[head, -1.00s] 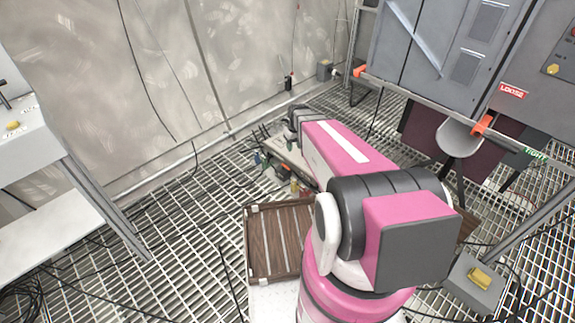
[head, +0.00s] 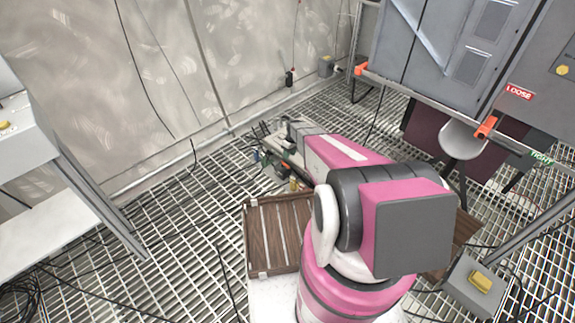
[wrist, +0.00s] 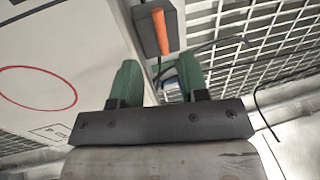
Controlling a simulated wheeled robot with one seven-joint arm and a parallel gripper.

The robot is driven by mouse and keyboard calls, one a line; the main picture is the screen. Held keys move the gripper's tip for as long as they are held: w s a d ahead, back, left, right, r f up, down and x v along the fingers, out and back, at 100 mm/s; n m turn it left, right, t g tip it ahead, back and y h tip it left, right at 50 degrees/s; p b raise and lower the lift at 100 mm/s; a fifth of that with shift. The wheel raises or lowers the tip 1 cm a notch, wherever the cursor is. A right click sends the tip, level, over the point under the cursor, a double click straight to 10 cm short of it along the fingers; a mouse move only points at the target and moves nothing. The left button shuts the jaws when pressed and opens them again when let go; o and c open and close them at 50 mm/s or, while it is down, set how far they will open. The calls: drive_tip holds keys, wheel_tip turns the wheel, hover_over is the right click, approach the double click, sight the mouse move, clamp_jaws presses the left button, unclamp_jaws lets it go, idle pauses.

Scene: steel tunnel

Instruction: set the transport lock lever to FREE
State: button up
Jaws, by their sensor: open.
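My gripper (wrist: 160,80) is open and empty in the wrist view, its two green fingers apart. Just beyond the fingertips is a dark grey block with an orange bar (wrist: 160,30), which may be the lever; no FREE marking is readable. The block sits at the edge of a white panel (wrist: 110,35) with a red ring drawn on it. The fingers are not visibly touching the bar. In the head view my arm reaches toward cluttered equipment (head: 270,150) on the grating, and its far end hides what lies behind it.
A grey cabinet (head: 440,50) with orange handles and a LOOSE label (head: 520,92) is at the right. A white bench (head: 45,180) is at the left. Cables cross the open grating floor.

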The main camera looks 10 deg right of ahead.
sight(287, 166)
drive_tip(key=f, duration=0.5)
drive_tip(key=a+f, duration=0.1)
drive_tip(key=f, duration=0.1)
drive_tip(key=shift+s+a+f, duration=0.1)
drive_tip(key=shift+s+f, duration=0.2)
drive_tip(key=shift+s, duration=0.1)
clamp_jaws()
